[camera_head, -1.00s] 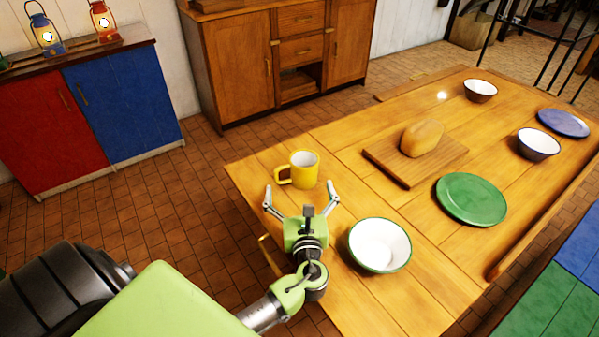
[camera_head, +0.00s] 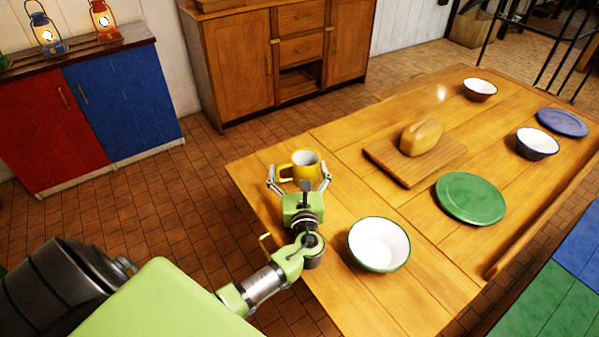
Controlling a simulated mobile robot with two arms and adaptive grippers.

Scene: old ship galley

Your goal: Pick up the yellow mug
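The yellow mug (camera_head: 308,172) with a white inside stands upright near the left edge of the wooden table (camera_head: 335,290). Its handle points left. My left gripper (camera_head: 298,171) is open, with one finger on the left by the handle and the other on the right of the mug. The fingers reach around the mug from the near side. I cannot tell whether they touch it. My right gripper is not in view.
A white bowl with a green rim (camera_head: 379,245) stands close to the right of my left gripper. A bread loaf (camera_head: 421,137) lies on a cutting board (camera_head: 394,166). A green plate (camera_head: 470,198), a blue plate (camera_head: 563,122) and two bowls (camera_head: 480,89) (camera_head: 537,143) are farther right.

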